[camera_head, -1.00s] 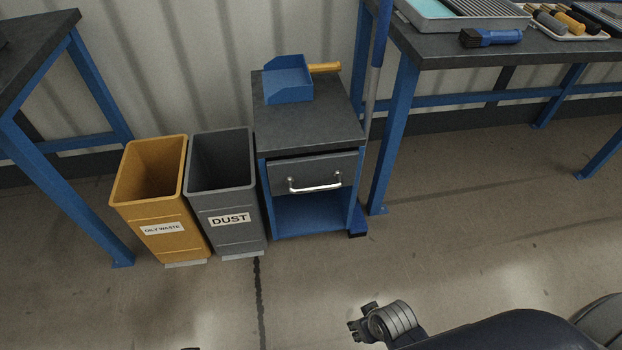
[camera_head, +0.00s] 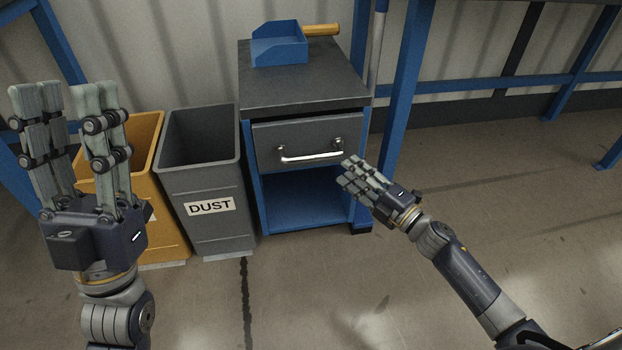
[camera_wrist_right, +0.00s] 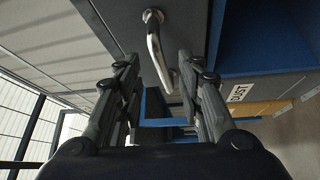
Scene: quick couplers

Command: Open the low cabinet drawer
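The low cabinet (camera_head: 258,90) has a dark top, blue sides and an open lower shelf. Its grey drawer (camera_head: 275,135) looks shut, with a curved metal handle (camera_head: 312,157) across the front. My right gripper (camera_head: 352,172) is at the right end of the handle in the head view. In the right wrist view the handle (camera_wrist_right: 158,48) shows ahead, between the spread fingers (camera_wrist_right: 160,68) in the picture; contact cannot be told. My left gripper (camera_head: 66,92) is raised at the left, fingers up, open and empty, away from the cabinet.
A grey DUST bin (camera_head: 225,175) stands left of the cabinet, with a yellow bin (camera_head: 165,225) beyond it, partly behind my left gripper. A blue dustpan (camera_head: 278,48) lies on the cabinet. A blue bench leg (camera_head: 408,80) stands at the right. Floor in front is clear.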

